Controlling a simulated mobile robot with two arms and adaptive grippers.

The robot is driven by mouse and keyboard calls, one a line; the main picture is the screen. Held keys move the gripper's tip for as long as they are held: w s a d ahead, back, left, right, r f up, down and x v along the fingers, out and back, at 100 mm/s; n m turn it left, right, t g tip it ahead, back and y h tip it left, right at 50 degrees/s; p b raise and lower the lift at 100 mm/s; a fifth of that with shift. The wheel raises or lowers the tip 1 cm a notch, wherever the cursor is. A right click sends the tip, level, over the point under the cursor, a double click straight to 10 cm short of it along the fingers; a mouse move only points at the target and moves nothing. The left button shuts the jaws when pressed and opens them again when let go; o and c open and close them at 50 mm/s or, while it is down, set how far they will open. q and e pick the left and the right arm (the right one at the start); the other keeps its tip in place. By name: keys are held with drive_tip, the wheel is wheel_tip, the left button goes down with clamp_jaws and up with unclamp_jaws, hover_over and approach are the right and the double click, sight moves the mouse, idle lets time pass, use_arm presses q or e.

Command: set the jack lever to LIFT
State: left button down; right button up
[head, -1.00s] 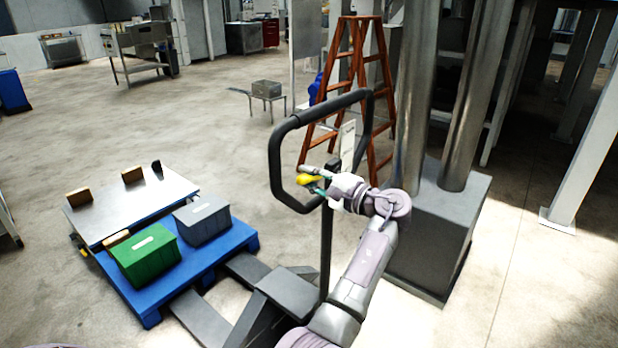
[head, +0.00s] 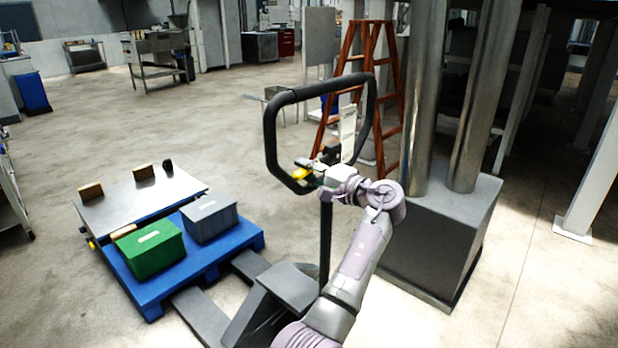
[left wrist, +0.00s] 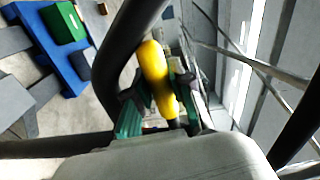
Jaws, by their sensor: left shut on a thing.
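The jack lever is yellow and sits inside the black loop handle (head: 269,140) of the pallet jack. In the head view only a little of the lever (head: 298,174) shows beside my left gripper (head: 310,173). In the left wrist view the yellow lever (left wrist: 153,65) runs between the green-padded fingers of my left gripper (left wrist: 158,98), which is shut on it. The lever's tip sticks out past the fingers. I cannot read any lever position marking. My right gripper is not in view.
An orange stepladder (head: 350,50) stands behind the handle. A grey column base (head: 440,245) stands close at right.

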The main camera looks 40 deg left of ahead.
use_arm(q)
drive_tip(key=shift+f+n+b, duration=0.3)
drive_tip(key=shift+f+b, duration=0.05)
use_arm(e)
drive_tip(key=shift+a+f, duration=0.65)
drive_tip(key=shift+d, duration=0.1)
use_arm(q)
drive_tip(key=c, duration=1)
unclamp_jaws()
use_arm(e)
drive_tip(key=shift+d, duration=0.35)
